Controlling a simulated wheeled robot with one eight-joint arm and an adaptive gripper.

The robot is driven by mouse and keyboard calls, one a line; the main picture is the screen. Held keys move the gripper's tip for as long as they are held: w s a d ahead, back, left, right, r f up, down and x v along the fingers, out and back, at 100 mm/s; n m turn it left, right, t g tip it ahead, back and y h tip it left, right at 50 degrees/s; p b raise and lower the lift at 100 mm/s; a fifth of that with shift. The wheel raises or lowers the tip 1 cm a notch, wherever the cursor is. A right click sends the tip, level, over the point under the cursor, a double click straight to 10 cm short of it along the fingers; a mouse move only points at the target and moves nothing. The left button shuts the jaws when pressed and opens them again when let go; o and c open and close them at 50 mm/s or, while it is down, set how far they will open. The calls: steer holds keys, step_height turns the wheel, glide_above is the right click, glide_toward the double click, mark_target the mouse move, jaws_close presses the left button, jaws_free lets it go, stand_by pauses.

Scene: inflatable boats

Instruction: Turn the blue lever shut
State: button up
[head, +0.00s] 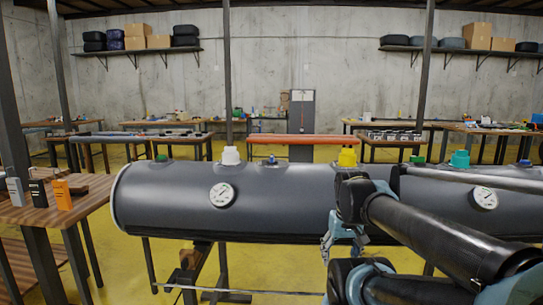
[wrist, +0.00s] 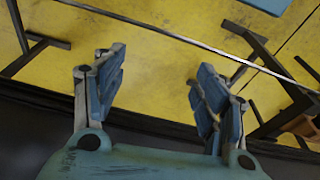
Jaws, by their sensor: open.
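A long dark grey inflatable tube (head: 170,200) lies across the head view. On its top sits a small blue fitting (head: 270,161), which looks like the blue lever; its exact turn is too small to tell. My gripper (head: 342,248) is in front of the tube, lower and to the right of the blue fitting, and apart from it. In the wrist view my gripper (wrist: 152,85) has its two blue fingers spread wide with nothing between them. The lever does not show in the wrist view.
A white cap (head: 230,155), a yellow valve (head: 347,157) and a teal cap (head: 460,158) stand along the tube top. Round gauges (head: 221,194) sit on its front. A wooden table (head: 85,200) is at left. Yellow floor (wrist: 150,40) lies beneath the gripper.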

steer(key=w+a+r+n, duration=0.35)
steer(key=w+r, duration=0.55)
steer(key=r, duration=0.4)
step_height(320, 180, up, 28)
steer(key=n+g, duration=0.2)
steer(key=n, duration=1.2)
glide_above(272, 155)
steer(key=shift+m, duration=0.25)
steer(key=f, duration=1.7)
steer(key=shift+s+f, duration=0.25)
steer(key=shift+f, duration=0.1)
steer(key=shift+c, duration=0.3)
steer(key=c, duration=1)
